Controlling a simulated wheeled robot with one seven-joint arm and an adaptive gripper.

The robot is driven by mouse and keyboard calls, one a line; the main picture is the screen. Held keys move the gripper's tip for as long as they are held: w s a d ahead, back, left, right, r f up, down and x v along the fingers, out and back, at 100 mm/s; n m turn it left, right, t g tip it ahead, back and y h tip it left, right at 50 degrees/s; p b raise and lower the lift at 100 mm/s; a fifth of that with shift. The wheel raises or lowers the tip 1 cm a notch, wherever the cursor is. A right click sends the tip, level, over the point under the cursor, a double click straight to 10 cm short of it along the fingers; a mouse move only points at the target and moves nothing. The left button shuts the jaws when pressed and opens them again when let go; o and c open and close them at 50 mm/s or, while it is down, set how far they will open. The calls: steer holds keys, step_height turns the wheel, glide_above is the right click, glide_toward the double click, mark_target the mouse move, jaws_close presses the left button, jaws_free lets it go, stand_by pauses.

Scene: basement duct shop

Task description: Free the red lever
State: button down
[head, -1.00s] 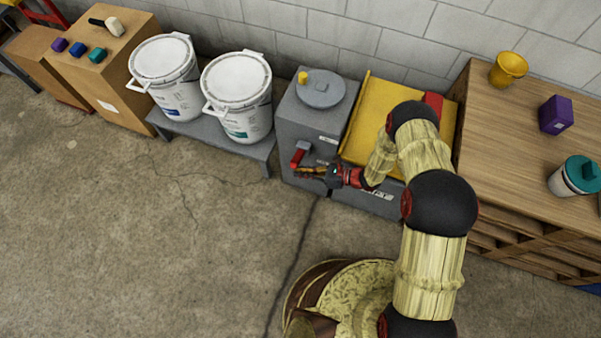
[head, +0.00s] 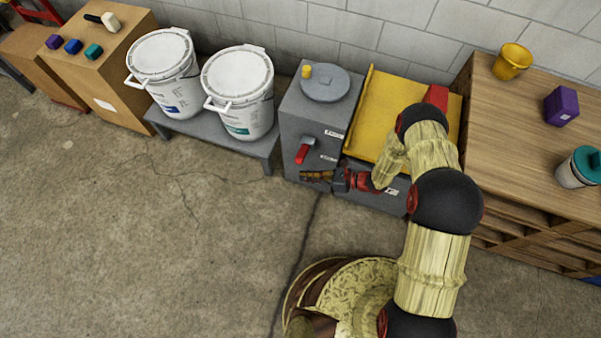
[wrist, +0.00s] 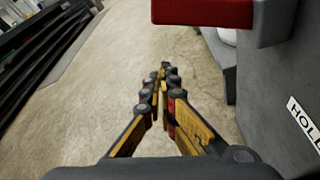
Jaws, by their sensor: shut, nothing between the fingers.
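The red lever (head: 302,154) is on the front of a grey machine cabinet (head: 295,120). It slants, its top end to the right. In the wrist view the red lever (wrist: 203,10) shows large at the top, above and beyond my fingers. My gripper (head: 305,175) is below the lever in the head view, in front of the cabinet's lower front. In the wrist view my gripper (wrist: 163,72) is shut, with its fingertips together and nothing between them. It looks apart from the lever. The "HOLD" label (wrist: 303,122) on the cabinet is partly cut off at the right.
A yellow tray-like unit (head: 386,112) stands right of the cabinet, under my arm. White buckets (head: 238,85) stand on a low grey bench (head: 255,148) to the left. A wooden workbench (head: 520,120) is at the right. The concrete floor (head: 150,240) in front is clear.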

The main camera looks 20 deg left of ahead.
steer(key=p+v, duration=0.2)
steer(key=v, duration=0.7)
steer(key=shift+w, duration=0.15)
